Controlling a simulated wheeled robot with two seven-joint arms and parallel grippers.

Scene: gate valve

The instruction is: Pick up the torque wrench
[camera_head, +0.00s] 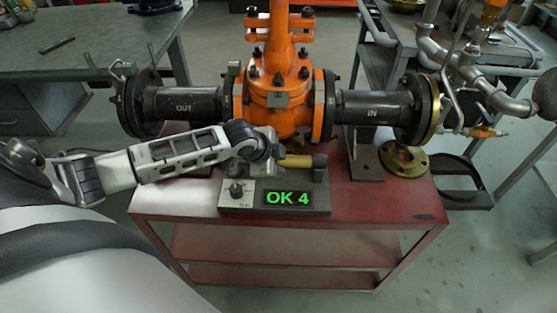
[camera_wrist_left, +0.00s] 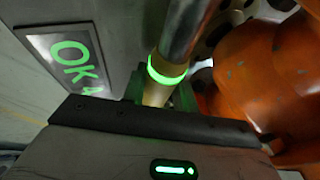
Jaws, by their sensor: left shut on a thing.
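The torque wrench (camera_head: 301,161) shows as a tan-yellow handle section just right of my left gripper (camera_head: 270,150), above the box with the lit display. In the left wrist view the wrench (camera_wrist_left: 186,32) has a metal shaft, a green lit ring and a tan grip. My left gripper, also in the left wrist view (camera_wrist_left: 160,94), is shut on the tan grip just below the ring. The gripper hides part of the wrench in the head view. I cannot tell whether the wrench touches its box. My right gripper is not in view.
The display box (camera_head: 292,198) reads "OK 4" and sits at the front of the red cart (camera_head: 395,205). The orange gate valve (camera_head: 278,80) with its dark pipes stands close behind. A brass flange (camera_head: 405,160) lies to the right. A workbench (camera_head: 90,60) is at the back left.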

